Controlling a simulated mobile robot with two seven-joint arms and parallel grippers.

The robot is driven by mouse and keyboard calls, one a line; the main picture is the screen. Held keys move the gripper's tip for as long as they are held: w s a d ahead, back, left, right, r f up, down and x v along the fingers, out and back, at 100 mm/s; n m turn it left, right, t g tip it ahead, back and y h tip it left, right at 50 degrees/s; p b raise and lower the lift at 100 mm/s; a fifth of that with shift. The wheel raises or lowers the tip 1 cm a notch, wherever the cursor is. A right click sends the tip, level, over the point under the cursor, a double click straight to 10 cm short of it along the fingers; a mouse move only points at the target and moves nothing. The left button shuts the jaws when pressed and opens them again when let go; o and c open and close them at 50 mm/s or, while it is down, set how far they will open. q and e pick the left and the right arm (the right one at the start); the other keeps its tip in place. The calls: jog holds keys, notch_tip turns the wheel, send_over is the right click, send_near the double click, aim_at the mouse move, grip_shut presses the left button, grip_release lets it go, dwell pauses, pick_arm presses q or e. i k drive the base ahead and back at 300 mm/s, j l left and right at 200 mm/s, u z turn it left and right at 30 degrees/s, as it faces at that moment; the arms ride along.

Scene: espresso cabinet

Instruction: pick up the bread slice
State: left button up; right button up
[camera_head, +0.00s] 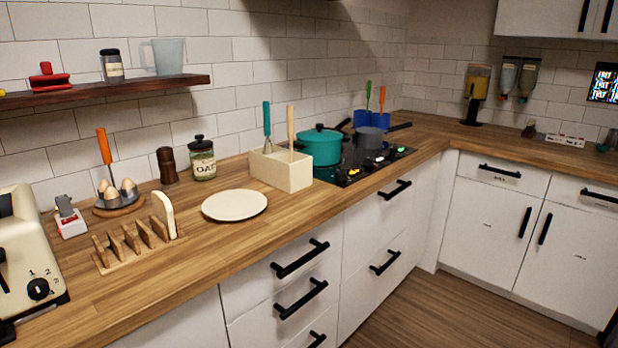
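One bread slice (163,214) stands upright in the right end of a wooden toast rack (118,265) on the counter. It is pale with a light brown crust. The rack's other slots look empty. A cream toaster (25,250) stands to the left of the rack, partly cut off by the picture's left edge. Neither of my grippers shows in the head view.
A white plate (235,205) lies right of the rack. Behind the rack are an egg holder (119,203), a small red-and-white item (71,224), a pepper mill (167,165) and a labelled jar (202,160). A utensil box (281,170) and stove stand farther right. The counter's front strip is clear.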

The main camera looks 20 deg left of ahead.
aim_at(164, 209)
jog(key=u, duration=1.3)
